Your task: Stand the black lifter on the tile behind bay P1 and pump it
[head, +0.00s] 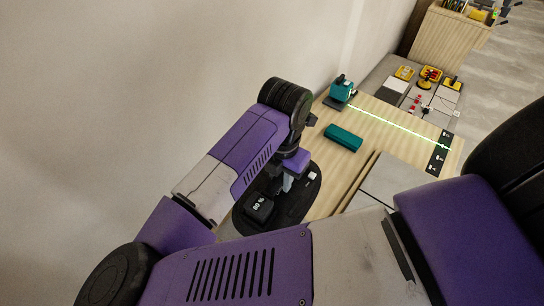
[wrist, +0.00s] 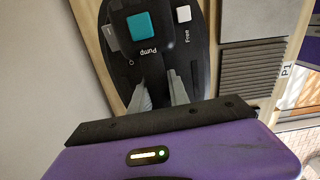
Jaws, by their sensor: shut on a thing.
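The black lifter (head: 294,207) is a dark oval pad with a handle, below my arm in the head view. In the wrist view the lifter (wrist: 196,62) fills the top middle, with a teal button marked Pump (wrist: 139,26) and a white button marked Free (wrist: 184,14). My gripper (wrist: 162,92) is shut on the lifter's dark handle, just below the Pump label. The bay label P1 (wrist: 287,70) shows at the right of the wrist view, beside a grey ribbed surface (wrist: 250,72). I cannot tell whether the lifter's underside touches anything.
A teal block (head: 344,138) lies on the wooden top (head: 325,200). A teal laser device (head: 341,89) casts a green line to a black marked strip (head: 439,153). Grey slabs (head: 384,183) lie at the right. Yellow items (head: 430,76) stand farther back. A plain wall rises at left.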

